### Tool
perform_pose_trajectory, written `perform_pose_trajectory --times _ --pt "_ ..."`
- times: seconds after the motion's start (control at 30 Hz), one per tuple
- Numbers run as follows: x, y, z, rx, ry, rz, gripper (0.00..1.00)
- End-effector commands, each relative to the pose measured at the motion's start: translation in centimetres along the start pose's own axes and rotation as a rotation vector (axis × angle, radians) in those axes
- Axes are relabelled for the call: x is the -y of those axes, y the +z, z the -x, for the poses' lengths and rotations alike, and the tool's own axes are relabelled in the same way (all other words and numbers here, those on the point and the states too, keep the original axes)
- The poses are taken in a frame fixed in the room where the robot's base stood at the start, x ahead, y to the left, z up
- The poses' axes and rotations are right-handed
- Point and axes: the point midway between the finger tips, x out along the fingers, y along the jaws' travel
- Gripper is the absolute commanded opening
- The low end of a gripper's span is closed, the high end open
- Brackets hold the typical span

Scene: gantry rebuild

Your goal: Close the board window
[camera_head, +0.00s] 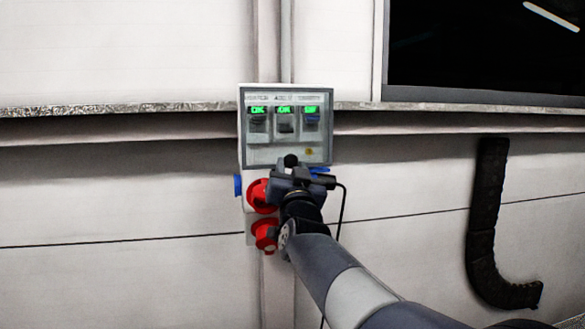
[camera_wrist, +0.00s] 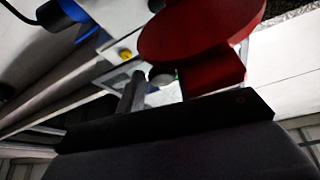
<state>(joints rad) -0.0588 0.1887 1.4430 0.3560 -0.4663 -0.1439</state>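The board (camera_head: 241,130) is a light grey panel on the wall, in the upper middle of the head view. Its window (camera_head: 287,148) has a dark grey frame; breakers with green labels show inside it. I cannot tell whether the window is flush with the board or ajar. My gripper (camera_head: 291,168) is in front of the board's lower edge, hiding part of it; contact is unclear. Its fingertips are not clear enough to show whether they are open. The wrist view shows part of the board at a steep angle, with a yellow mark (camera_wrist: 125,55).
Red sockets (camera_head: 262,196) stick out below the board, close beside my gripper; a large red one (camera_wrist: 190,30) fills the top of the wrist view. A blue socket (camera_head: 238,186) is at the left. A black duct (camera_head: 487,220) hangs at the right. The wall left is clear.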

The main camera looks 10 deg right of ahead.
Motion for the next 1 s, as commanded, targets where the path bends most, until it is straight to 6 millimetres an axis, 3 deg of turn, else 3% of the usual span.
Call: perform_pose_trajectory --times 0.2,0.53,1.0 --pt "0.0 -0.1 0.0 -0.004 0.0 -0.001 0.52" --pt "0.0 -0.3 0.5 -0.008 -0.001 -0.001 0.52" --pt "0.0 0.0 8.3 -0.007 -0.002 -0.001 0.52"
